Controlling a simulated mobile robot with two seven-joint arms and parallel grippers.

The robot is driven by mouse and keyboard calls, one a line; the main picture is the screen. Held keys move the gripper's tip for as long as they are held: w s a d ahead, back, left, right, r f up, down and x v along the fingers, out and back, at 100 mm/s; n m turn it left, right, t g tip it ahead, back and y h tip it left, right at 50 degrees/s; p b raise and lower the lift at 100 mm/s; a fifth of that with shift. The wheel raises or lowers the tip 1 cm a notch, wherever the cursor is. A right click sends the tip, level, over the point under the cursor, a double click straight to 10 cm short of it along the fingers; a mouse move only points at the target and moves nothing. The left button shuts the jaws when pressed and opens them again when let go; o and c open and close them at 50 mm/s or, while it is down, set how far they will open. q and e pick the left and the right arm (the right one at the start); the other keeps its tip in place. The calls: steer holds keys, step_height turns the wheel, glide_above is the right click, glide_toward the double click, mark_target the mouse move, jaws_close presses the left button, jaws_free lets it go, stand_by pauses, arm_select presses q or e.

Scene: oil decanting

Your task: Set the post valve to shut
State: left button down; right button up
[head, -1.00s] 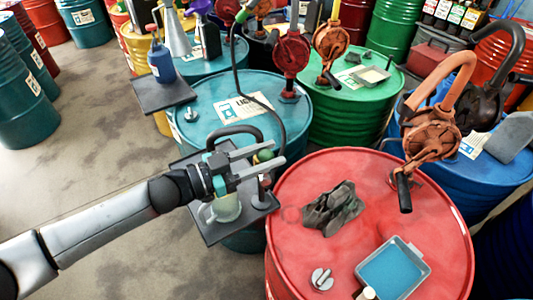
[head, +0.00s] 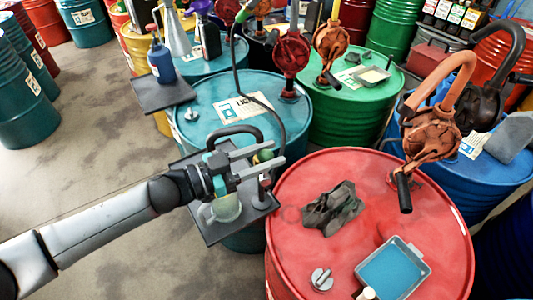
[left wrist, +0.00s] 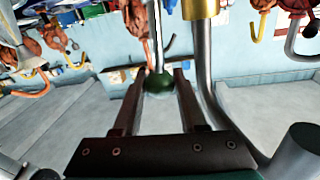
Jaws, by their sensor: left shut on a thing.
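My left gripper (head: 264,159) is over the dark shelf beside the teal drum. In the left wrist view its two fingers (left wrist: 158,85) are shut on a dark green knob (left wrist: 158,80), with a shiny lever rod rising from it. A brass fitting (left wrist: 200,8) and a bent grey pipe (left wrist: 205,70) stand just right of the knob; they look like the post valve's parts. In the head view the fingers mostly hide the knob and valve, so I cannot tell the lever's setting. My right gripper is not in view.
A clear jug (head: 226,208) stands on the dark shelf (head: 214,233), below my gripper. A red drum (head: 430,230) at right carries a crumpled dark rag (head: 332,208) and a tray of blue liquid (head: 394,270). A black hose (head: 236,70) hangs over the teal drum (head: 205,95).

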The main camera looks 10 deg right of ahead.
arm_select(q)
steer(key=shift+a+f+b, duration=0.15)
steer(key=shift+a+b, duration=0.1)
steer(key=shift+b, duration=0.45)
steer(key=shift+s+a+f+n+t+h+b, duration=0.1)
steer(key=shift+a+f+n+t+h+b, duration=0.25)
steer(key=shift+a+h+b, duration=1.2)
steer(key=shift+s+a+f+n+t+h+b, duration=0.1)
steer(key=shift+n+t+h+b, duration=0.35)
steer(key=shift+b, duration=2.15)
steer(key=shift+s+a+f+n+t+h+b, duration=0.1)
steer(key=shift+a+f+n+t+h+b, duration=0.15)
steer(key=shift+a+t+h+b, duration=1.3)
steer(key=shift+w+d+g+y+b, duration=0.1)
steer(key=shift+d+g+y+b, duration=0.25)
steer(key=shift+d+g+b, duration=0.35)
steer(key=shift+g, duration=0.25)
